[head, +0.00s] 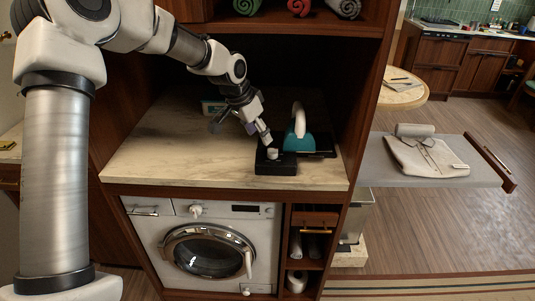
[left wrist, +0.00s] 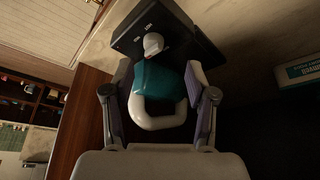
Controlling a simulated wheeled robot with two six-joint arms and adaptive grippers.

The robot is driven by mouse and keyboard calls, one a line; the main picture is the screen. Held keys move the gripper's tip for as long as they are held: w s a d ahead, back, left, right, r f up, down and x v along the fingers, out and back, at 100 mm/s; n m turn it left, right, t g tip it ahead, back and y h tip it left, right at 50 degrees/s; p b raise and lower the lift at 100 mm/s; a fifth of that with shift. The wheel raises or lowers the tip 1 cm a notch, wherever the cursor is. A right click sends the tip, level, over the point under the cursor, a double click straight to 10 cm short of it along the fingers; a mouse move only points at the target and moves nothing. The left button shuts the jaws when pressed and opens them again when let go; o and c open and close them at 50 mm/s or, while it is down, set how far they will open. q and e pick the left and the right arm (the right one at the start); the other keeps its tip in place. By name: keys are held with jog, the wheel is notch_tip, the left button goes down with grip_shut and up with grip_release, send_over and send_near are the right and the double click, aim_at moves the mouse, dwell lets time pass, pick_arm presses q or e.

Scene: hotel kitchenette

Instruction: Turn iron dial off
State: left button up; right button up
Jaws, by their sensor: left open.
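The iron (head: 298,143) has a teal body and a white handle, and sits at the right of the marble counter. It also shows in the left wrist view (left wrist: 158,82). In front of it is a black control box (head: 276,168) with a pale round dial (head: 272,154). In the left wrist view the dial (left wrist: 153,43) stands on the labelled black face (left wrist: 180,38); the small lettering is hard to read. My left gripper (head: 266,139) is open just above the dial, its fingers apart and holding nothing. Whether a finger touches the dial cannot be told. My right gripper is out of view.
The counter (head: 170,155) is bare on the left. The cabinet's right wall (head: 362,90) is close to the iron. A folded shirt (head: 428,156) lies on a grey board (head: 485,174) to the right.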

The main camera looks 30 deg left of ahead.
aim_at(272, 151)
pick_arm(q)
jog(key=f, duration=0.1)
jog(key=w+d+f, duration=0.1)
jog(key=w+d+f+p, duration=0.1)
jog(key=shift+w+d+f, duration=0.15)
jog(key=shift+w+f, duration=0.05)
jog(key=shift+f, duration=0.2)
jog(key=shift+w+a+f, duration=0.2)
jog(key=shift+f, duration=0.55)
jog(key=shift+w+a+f, duration=0.15)
jog(key=shift+w+f, duration=0.05)
jog(key=shift+f, duration=0.55)
jog(key=shift+d, duration=0.15)
jog(key=shift+d+r, duration=0.1)
jog(key=shift+d, duration=0.05)
jog(key=c, duration=0.4)
grip_shut()
